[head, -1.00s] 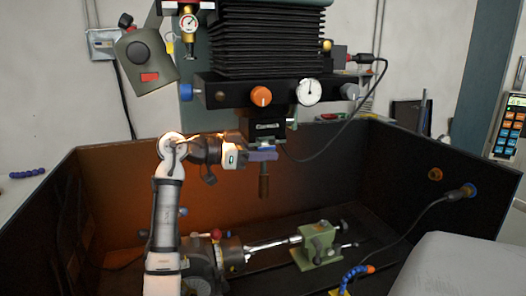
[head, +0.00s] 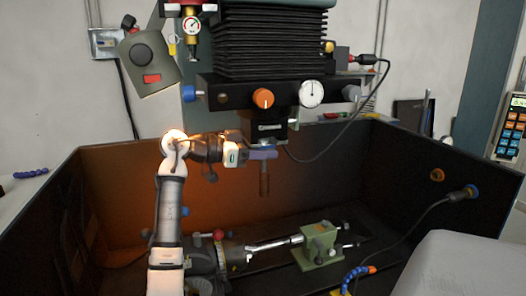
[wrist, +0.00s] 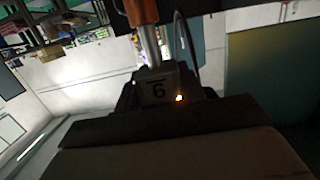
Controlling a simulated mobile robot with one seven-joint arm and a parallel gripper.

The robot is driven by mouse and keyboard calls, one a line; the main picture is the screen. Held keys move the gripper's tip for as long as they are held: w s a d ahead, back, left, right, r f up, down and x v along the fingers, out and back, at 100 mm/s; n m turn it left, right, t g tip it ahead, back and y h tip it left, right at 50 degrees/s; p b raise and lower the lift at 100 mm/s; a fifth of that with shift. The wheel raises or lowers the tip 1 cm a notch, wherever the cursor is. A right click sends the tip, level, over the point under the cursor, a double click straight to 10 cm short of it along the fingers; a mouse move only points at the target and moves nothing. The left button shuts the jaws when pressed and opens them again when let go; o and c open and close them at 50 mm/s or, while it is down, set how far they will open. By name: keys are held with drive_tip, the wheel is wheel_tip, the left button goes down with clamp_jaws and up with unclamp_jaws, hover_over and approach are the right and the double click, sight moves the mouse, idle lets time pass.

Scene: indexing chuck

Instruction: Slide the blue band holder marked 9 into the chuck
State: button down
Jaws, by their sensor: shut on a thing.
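My gripper (head: 263,153) is shut on the holder marked 9 and holds it just under the chuck (head: 270,130). The holder's brown rod (head: 264,183) hangs straight down below the fingers. In the wrist view the holder (wrist: 155,90) sits between the dark fingers. Its mark reads like an upside-down 9 with a bar, and its silver shank and copper-brown rod point up in that picture. The holder's top and any gap to the chuck are hidden by the fingers in the head view. I cannot make out the blue band.
The machine head carries an orange knob (head: 263,98) and a round dial (head: 312,92) above the chuck. A dark tank wall (head: 400,170) surrounds the work area. A green vise-like block (head: 318,246) and a blue hose (head: 352,276) lie below, right of my arm.

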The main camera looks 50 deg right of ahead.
drive_tip(key=shift+w+r, duration=0.1)
drive_tip(key=shift+w, duration=0.05)
drive_tip(key=c, duration=0.8)
unclamp_jaws()
drive_tip(key=shift+o, duration=0.2)
drive_tip(key=shift+f, duration=0.2)
drive_tip(key=b+v, duration=0.4)
drive_tip(key=v, duration=0.9)
drive_tip(key=shift+w+a+r+b, duration=0.2)
drive_tip(key=shift+a+b, duration=0.1)
drive_tip(key=shift+b, duration=0.05)
drive_tip(key=shift+f, duration=0.1)
